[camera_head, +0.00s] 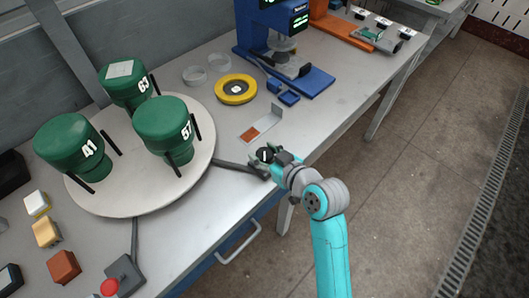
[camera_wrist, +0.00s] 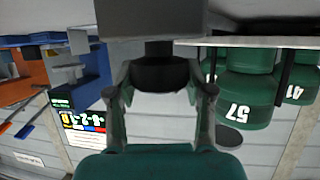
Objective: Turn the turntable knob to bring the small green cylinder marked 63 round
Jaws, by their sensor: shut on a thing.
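The round pale turntable (camera_head: 130,205) carries three green cylinders. The cylinder marked 63 (camera_head: 122,86) stands at the back, with a light square patch on its top. The one marked 57 (camera_head: 163,128) stands at the right, nearest my gripper, and the one marked 41 (camera_head: 68,147) at the left. In the wrist view 57 (camera_wrist: 240,100) and 41 (camera_wrist: 300,85) show at the right; 63 is not clearly seen there. My gripper (camera_head: 273,158) is shut on the black turntable knob (camera_head: 264,154), right of the disc. The knob (camera_wrist: 160,74) sits between both fingers in the wrist view.
Black posts stand beside the cylinders. A yellow ring (camera_head: 236,89), clear dishes (camera_head: 207,70) and a blue instrument (camera_head: 285,50) are behind. A red button (camera_head: 109,287) and coloured blocks are at front left.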

